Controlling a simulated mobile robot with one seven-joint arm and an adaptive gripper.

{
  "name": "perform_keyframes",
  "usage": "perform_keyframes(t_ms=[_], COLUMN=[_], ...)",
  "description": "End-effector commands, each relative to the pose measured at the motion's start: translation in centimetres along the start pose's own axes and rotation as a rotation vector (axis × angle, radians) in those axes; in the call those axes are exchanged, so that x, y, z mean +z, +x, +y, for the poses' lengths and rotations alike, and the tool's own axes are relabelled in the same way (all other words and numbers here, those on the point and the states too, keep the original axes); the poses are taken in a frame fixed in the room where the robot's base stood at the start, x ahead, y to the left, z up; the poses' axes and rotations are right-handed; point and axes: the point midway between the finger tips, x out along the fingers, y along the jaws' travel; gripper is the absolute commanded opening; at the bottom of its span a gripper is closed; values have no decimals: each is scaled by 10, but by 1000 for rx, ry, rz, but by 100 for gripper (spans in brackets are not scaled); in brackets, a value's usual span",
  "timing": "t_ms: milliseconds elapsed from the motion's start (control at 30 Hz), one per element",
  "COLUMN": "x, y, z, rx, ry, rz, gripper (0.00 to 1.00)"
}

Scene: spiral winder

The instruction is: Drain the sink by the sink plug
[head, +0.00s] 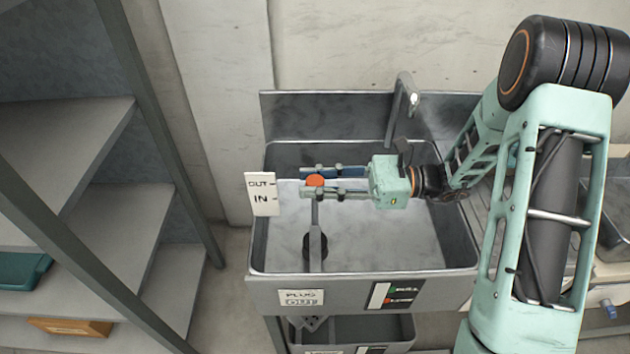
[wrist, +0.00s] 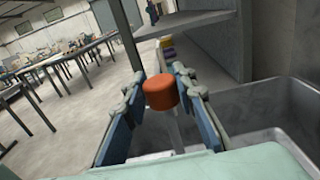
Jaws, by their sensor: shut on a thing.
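The sink (head: 262,240) is a grey metal basin with pale content that looks like water. The sink plug is an orange knob (head: 315,180) on an upright grey rod, with a dark round stopper (head: 309,246) at its lower end. I cannot tell whether the stopper sits in the drain or above it. My gripper (head: 308,182) reaches in from the right over the basin, its fingers shut on the orange knob. In the wrist view the knob (wrist: 160,92) sits between the two blue fingers near their tips.
A white OUT/IN sign (head: 262,194) stands at the left rim, near my fingertips. A faucet (head: 402,105) rises at the back. PLUG OUT (head: 300,297) and another label (head: 396,294) are on the front. Grey shelving (head: 130,220) stands left; another basin sits below.

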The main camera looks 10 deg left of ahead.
Motion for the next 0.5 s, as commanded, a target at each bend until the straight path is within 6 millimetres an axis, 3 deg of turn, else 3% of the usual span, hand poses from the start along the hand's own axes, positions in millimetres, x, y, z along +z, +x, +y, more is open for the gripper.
perform_keyframes(t_ms=[267, 500], x=[-3, -37], y=[0, 0], z=[0, 0], rx=[0, 0], ry=[0, 2], rz=[0, 0], gripper=[0, 0])
